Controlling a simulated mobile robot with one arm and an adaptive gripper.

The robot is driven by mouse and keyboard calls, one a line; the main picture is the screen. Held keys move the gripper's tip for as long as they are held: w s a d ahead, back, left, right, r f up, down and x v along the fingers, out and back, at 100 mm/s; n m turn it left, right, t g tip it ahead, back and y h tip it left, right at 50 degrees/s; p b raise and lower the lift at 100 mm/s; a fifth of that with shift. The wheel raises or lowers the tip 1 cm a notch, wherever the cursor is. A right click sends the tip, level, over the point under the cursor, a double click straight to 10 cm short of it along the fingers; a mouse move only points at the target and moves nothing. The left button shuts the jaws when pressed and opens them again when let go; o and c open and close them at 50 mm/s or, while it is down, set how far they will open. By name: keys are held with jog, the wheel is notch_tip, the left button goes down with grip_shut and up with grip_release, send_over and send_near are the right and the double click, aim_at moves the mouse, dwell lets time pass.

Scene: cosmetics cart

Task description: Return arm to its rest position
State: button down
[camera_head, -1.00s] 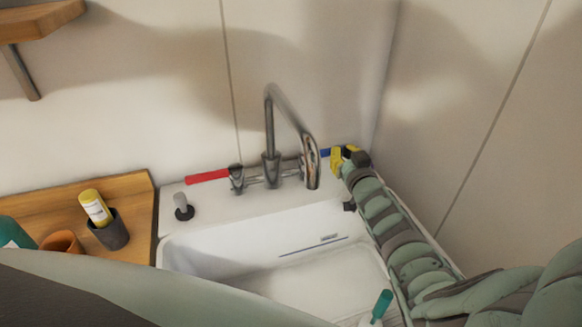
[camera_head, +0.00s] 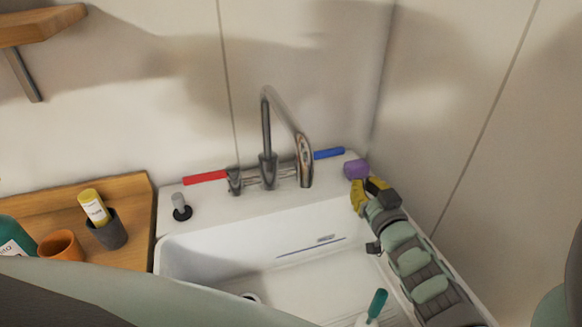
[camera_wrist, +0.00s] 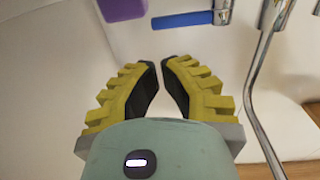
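My gripper (camera_head: 376,190) has yellow fingers with dark inner pads. In the head view it is over the right back corner of the sink, just in front of a purple block (camera_head: 356,169). In the wrist view my gripper (camera_wrist: 161,75) has its fingertips apart with nothing between them. The purple block (camera_wrist: 122,8) lies beyond the fingertips to the left there, apart from them. My arm reaches in from the lower right along the sink's right side.
The faucet (camera_head: 268,165) stands behind the white sink (camera_head: 200,250), with a red handle (camera_head: 205,177) and a blue handle (camera_head: 329,153). A teal-topped bottle (camera_head: 377,303) is at the sink's front. A wooden counter (camera_head: 130,190) at left holds an orange cup (camera_head: 62,246) and a dark cup (camera_head: 108,231). Walls close in behind and right.

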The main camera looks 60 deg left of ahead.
jog(key=shift+v, duration=0.75)
